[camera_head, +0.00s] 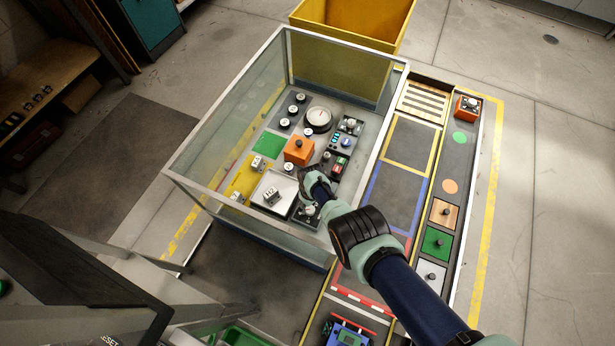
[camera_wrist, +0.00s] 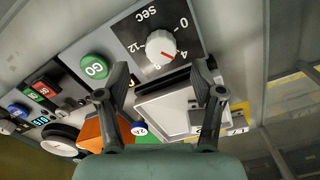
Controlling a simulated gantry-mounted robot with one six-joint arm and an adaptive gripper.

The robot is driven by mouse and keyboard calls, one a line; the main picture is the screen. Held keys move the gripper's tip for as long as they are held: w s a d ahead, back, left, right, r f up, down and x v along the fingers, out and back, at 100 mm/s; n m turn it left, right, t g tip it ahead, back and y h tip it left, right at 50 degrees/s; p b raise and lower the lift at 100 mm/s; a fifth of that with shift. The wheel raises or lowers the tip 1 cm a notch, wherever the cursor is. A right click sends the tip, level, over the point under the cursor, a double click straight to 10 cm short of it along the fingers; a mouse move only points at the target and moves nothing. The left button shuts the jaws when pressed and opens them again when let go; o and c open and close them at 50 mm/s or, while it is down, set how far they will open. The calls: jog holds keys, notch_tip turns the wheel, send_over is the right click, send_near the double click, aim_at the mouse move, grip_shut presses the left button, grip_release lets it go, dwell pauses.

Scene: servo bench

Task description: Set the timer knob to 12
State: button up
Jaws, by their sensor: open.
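The timer knob (camera_wrist: 160,47) is a white round knob with a red pointer line on a black panel (camera_wrist: 196,40) marked "sec" with 0, 4, 8 and 12. Its pointer faces lower right in the wrist view, seemingly between 4 and 8, nearer 4. In the head view the knob (camera_head: 309,210) sits at the near end of the enclosure, just beside my gripper (camera_head: 312,188). In the wrist view my gripper (camera_wrist: 160,78) is open and empty, its fingertips apart on either side below the knob, not touching it. The exact gap is unclear.
A green GO button (camera_wrist: 95,67) lies beside the timer panel, near one finger. A white tray (camera_wrist: 155,104) and an orange block (camera_head: 298,150) are close by. Clear walls of the enclosure (camera_head: 215,135) surround the panel. Other knobs, buttons and a round gauge (camera_head: 319,117) fill its floor.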

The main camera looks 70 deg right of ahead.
aim_at(310, 209)
notch_tip(310, 209, down, 5)
jog(key=b, duration=0.4)
jog(key=shift+f, duration=0.15)
jog(key=c, duration=1.1)
